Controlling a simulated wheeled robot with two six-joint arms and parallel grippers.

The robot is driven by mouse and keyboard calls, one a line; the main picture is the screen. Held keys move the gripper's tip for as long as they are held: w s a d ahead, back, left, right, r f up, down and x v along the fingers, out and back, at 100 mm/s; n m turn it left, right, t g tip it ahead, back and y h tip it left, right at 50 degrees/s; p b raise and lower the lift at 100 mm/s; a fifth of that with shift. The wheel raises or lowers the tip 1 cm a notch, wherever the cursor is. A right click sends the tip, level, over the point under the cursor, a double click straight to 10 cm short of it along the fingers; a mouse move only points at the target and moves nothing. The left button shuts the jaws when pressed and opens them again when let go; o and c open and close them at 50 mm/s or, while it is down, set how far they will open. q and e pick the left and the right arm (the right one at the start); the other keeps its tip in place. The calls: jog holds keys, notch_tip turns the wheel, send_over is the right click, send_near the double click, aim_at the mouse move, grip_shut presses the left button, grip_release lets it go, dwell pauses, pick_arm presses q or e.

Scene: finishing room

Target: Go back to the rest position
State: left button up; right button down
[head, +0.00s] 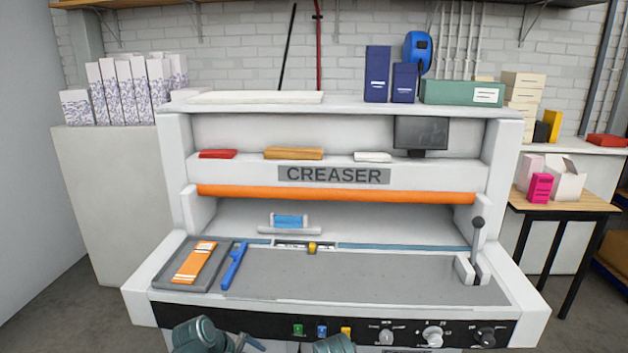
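Teal, rounded parts of my own arms show at the bottom edge of the head view, in front of the creaser (334,175). One part is left of the middle and a smaller one is near the middle. The creaser is a large white machine with an orange bar (335,194) and a grey bed (350,275). No object is seen held.
A grey tray (217,256) with orange-and-white sheets (194,262) lies on the bed's left. A blue tool (234,266) lies beside it. A lever (477,245) stands at the right. The bed's middle is clear. A wooden table (570,204) stands to the right.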

pick_arm(q)
jog(key=s+d+f+m+g+y+p, duration=0.1)
jog(key=s+d+m+g+y, duration=0.3)
jog(key=s+d+m, duration=0.5)
jog(key=shift+s+d+m+g+y, duration=0.3)
jog(key=shift+s+m+y, duration=0.85)
jog(key=shift+m, duration=2.75)
jog(key=shift+s+h, duration=0.3)
jog(key=shift+h, duration=0.05)
